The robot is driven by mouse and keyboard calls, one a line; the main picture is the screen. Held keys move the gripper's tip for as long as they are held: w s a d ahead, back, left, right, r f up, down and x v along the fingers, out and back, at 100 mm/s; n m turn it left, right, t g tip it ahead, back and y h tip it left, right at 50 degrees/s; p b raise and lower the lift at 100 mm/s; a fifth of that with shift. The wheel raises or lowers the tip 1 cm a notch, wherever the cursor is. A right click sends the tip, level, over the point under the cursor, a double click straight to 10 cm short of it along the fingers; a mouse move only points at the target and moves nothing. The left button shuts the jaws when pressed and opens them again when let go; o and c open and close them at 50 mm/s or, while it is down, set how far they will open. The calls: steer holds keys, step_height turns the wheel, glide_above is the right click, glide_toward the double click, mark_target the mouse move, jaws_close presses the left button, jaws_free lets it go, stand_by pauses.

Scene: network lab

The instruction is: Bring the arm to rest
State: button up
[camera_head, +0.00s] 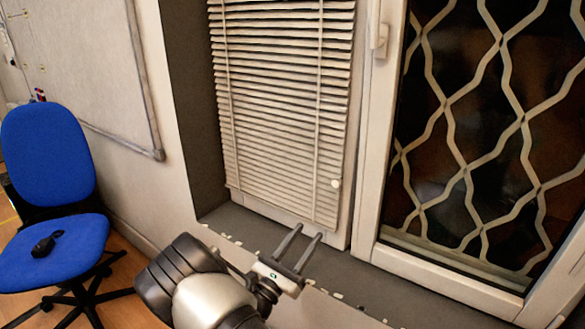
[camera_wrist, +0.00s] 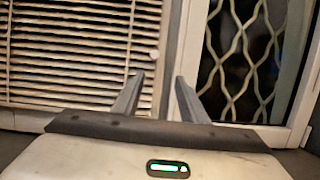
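My gripper (camera_head: 302,247) is in front of the window, above the dark window sill (camera_head: 365,279). Its two fingers stand apart with nothing between them, so it is open and empty. In the wrist view my gripper (camera_wrist: 159,97) also shows its fingers spread, with the window frame behind the gap. My arm reaches up from the bottom of the head view and is bent.
A closed blind (camera_head: 275,110) and a window with a wavy grille (camera_head: 480,140) are just beyond my gripper. A blue office chair (camera_head: 50,160) with a small black object (camera_head: 46,243) on its seat stands at left. A whiteboard (camera_head: 90,65) hangs above it.

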steer(key=s+d+r+m+g+h, duration=0.2)
steer(key=s+d+r+m+g, duration=0.2)
steer(key=d+m+g, duration=0.25)
steer(key=s+d+r+m+g+h, duration=0.1)
steer(key=s+d+r+m+g, duration=0.25)
steer(key=d+m+g, duration=0.35)
steer(key=s+d+r+m+g+y, duration=0.2)
steer(key=s+m+y, duration=0.25)
steer(key=s, duration=0.25)
steer(key=s+d+r+m+g+y, duration=0.25)
steer(key=s+y, duration=0.25)
steer(key=s, duration=0.3)
steer(key=s+a+r+m+t+y, duration=0.6)
steer(key=s+a+r+m+y, duration=0.1)
steer(key=s+a, duration=0.1)
step_height(320, 180, up, 22)
steer(key=p, duration=2.1)
steer(key=shift+s+a+f, duration=0.15)
steer(key=shift+a+f, duration=0.05)
steer(key=shift+a, duration=0.15)
steer(key=shift+m, duration=0.25)
